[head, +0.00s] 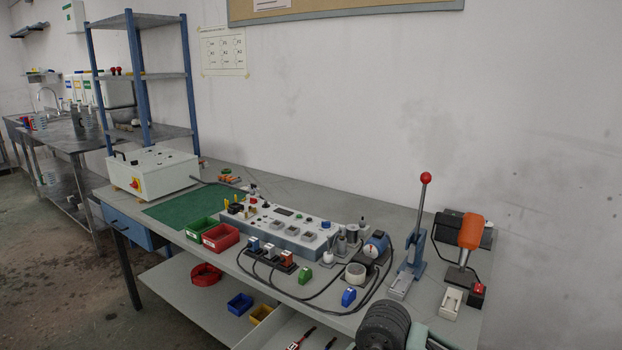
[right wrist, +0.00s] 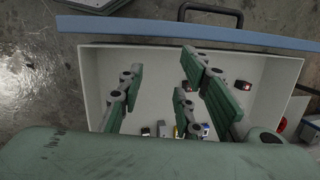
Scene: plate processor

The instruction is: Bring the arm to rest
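My right gripper (right wrist: 160,72) shows in the right wrist view with its green-padded fingers spread apart. It is open, with nothing seen between the fingers. It is above an open white drawer (right wrist: 92,75) with a blue front (right wrist: 265,38) and a black handle (right wrist: 210,11). In the head view, a dark ribbed part and a green part of my arm show at the bottom right, in front of the bench. My left gripper is in neither view.
The drawer holds several small items, including a dark red-and-black one (right wrist: 245,86) and a blue one (right wrist: 205,129). The grey bench (head: 330,195) carries a control panel (head: 285,228), a red-knobbed lever press (head: 418,235), bins and cables. A blue-posted shelf (head: 138,80) stands behind left.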

